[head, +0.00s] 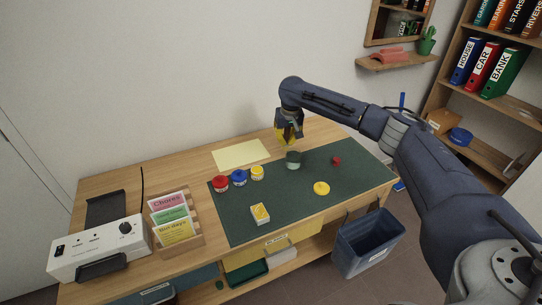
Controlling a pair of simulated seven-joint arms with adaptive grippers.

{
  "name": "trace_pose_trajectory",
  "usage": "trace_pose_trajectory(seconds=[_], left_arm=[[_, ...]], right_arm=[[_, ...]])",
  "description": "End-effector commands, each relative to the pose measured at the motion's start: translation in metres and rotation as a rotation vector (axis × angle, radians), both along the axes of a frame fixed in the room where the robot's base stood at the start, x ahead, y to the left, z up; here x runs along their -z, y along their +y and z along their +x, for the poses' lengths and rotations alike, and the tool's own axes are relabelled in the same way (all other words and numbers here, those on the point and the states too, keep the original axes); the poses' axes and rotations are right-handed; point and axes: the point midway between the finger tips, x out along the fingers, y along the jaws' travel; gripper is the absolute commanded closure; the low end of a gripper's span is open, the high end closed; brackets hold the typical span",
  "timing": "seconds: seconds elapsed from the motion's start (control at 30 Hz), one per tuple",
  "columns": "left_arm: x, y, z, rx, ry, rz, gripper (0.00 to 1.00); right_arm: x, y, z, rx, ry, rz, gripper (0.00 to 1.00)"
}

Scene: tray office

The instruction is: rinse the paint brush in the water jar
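The jar (293,163), small and greyish-green, stands on the dark green mat (240,225); I take it to be the water jar. My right gripper (288,140) points down just above and behind the jar, apart from it as far as I can see. Yellow shows at its fingers, and I cannot tell whether they hold anything. I cannot make out the paint brush. My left gripper is not in view.
Red (220,184), blue (239,178) and yellow (257,173) paint pots stand left of the jar. A yellow disc (321,188), a small red piece (336,161) and a small yellow-and-white box (260,213) lie on the mat. Yellow paper (240,154) lies behind. The mat's front right is clear.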

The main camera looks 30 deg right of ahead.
Motion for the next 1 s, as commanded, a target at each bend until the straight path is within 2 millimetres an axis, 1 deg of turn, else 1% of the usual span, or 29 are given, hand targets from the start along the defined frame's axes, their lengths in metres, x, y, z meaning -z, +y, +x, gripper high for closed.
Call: trace_pose_trajectory(seconds=[0.03,0.1,0.2,0.3,0.5,0.67,0.77,1.0], left_arm=[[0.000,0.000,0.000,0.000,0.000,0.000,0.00],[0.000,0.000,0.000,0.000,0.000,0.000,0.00],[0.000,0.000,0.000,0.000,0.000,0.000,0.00],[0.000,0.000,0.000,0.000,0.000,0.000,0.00],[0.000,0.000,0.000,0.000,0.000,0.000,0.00],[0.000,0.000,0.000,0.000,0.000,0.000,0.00],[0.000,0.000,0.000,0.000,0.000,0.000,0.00],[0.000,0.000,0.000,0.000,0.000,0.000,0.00]], right_arm=[[0.001,-0.017,0.007,-0.006,-0.006,0.000,1.00],[0.000,-0.036,0.015,-0.034,-0.018,-0.003,1.00],[0.000,-0.055,0.021,-0.083,-0.032,-0.006,1.00],[0.002,-0.065,0.024,-0.137,-0.044,-0.009,1.00],[0.001,-0.065,0.026,-0.237,-0.070,-0.011,1.00],[0.003,-0.065,0.027,-0.270,-0.087,-0.015,1.00],[0.007,-0.064,0.027,-0.271,-0.091,-0.014,1.00],[0.026,-0.064,0.026,-0.271,-0.089,-0.013,1.00]])
